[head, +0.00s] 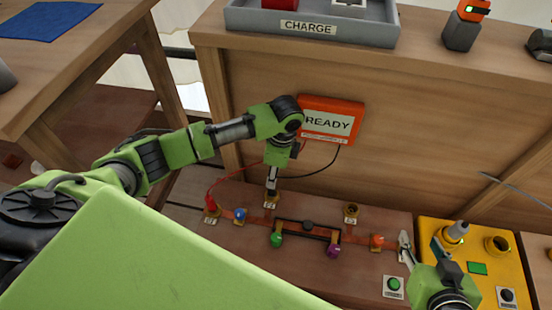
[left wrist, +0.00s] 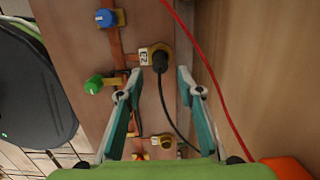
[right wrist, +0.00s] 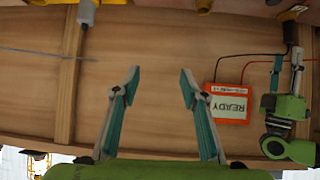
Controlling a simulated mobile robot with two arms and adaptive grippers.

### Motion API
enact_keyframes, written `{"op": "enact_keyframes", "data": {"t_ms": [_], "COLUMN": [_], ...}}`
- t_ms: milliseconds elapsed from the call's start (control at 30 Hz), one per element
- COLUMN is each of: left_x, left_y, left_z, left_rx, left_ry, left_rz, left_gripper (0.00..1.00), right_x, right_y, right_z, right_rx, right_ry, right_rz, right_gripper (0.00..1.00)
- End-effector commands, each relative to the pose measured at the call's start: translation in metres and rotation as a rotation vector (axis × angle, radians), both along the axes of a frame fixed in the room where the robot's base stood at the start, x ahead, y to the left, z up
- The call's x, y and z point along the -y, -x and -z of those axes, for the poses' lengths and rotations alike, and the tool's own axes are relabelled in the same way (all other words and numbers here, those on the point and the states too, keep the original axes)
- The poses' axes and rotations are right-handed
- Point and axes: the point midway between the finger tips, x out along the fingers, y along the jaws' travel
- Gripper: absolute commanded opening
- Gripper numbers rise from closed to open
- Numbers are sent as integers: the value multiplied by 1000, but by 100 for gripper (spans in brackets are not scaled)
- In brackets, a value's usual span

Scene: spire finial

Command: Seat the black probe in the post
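The black probe (left wrist: 159,62) stands at a brass post (left wrist: 150,54) with a white label in the left wrist view. Its tip appears to be inside the post; I cannot tell how deep. Its black cable runs down between my left fingers. My left gripper (head: 272,190) is over this post in the head view and hides the probe there. It also shows in the left wrist view (left wrist: 160,94), open, with its fingers apart and the probe not clamped. My right gripper (right wrist: 159,77) is open and empty; in the head view it is (head: 420,243) beside the yellow board.
An orange meter reading READY (head: 330,120) leans on the wooden back panel. A red lead ends at another post (head: 211,208) on the left. Another brass post (head: 351,212), coloured knobs and a yellow board (head: 465,280) are nearby. A grey CHARGE tray (head: 370,30) sits on the shelf.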

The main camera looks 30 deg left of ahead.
Motion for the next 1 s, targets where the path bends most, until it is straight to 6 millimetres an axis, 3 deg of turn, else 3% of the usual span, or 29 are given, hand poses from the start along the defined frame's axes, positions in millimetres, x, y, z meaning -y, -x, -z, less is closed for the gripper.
{"op": "enact_keyframes", "data": {"t_ms": [400, 667, 767, 1000], "left_x": [6, 10, 25, 110], "left_y": [-2, -1, 9, 66], "left_z": [-50, -60, -51, -21], "left_rx": [1, 1, 11, 112], "left_ry": [2, 4, 30, 232], "left_rz": [1, 0, -1, -128], "left_gripper": [34, 34, 34, 34], "right_x": [27, 34, 35, 35], "right_y": [77, 101, 103, 103], "right_z": [50, 60, 61, 61], "right_rx": [-385, -489, -497, -497], "right_ry": [84, 106, 107, 107], "right_rz": [29, 38, 38, 38], "right_gripper": [40, 40, 40, 40]}}
